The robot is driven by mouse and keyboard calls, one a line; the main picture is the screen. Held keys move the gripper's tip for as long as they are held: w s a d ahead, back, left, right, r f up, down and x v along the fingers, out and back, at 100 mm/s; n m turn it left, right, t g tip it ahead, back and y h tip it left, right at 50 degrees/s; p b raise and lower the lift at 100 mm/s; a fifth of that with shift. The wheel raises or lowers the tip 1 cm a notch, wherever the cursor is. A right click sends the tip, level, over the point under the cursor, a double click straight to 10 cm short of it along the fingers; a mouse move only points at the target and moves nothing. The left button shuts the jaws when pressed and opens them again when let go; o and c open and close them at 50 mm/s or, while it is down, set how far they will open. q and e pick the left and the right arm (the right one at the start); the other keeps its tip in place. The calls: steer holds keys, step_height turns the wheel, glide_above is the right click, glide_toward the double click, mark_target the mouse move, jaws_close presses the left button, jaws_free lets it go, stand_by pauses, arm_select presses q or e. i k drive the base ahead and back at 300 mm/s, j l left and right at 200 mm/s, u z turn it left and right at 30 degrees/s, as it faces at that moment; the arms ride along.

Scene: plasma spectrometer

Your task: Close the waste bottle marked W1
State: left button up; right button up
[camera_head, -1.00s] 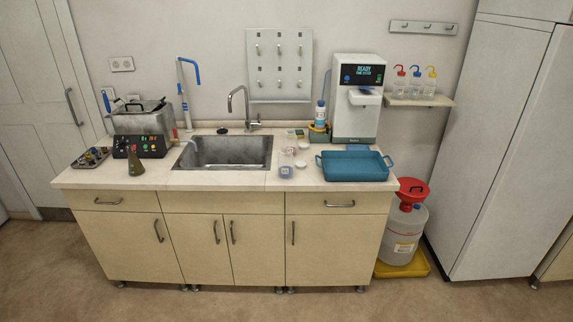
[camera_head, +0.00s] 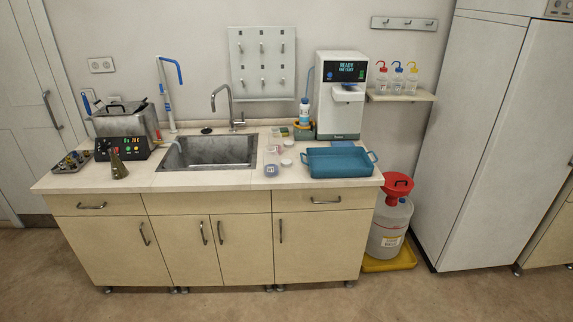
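A large translucent waste bottle (camera_head: 389,230) stands on the floor to the right of the counter. It has a red funnel-like top (camera_head: 397,187) with a dark handle or latch on it. Its front label (camera_head: 391,241) is too small to read, so I cannot confirm the W1 mark. Whether its top is open or shut is not clear. The bottle stands upright in a yellow tray (camera_head: 405,261). Neither of my grippers is in view.
The counter (camera_head: 215,181) carries a sink (camera_head: 210,153), a blue tray (camera_head: 340,163) and a white instrument (camera_head: 341,97). A tall white cabinet (camera_head: 487,140) stands right of the bottle. The floor (camera_head: 230,306) in front is clear.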

mark_target(270, 156)
steer(key=i+l+u, duration=0.45)
steer(key=i, duration=0.4)
steer(key=i+l+u, duration=0.4)
steer(key=i+l, duration=0.4)
steer(key=l, duration=0.1)
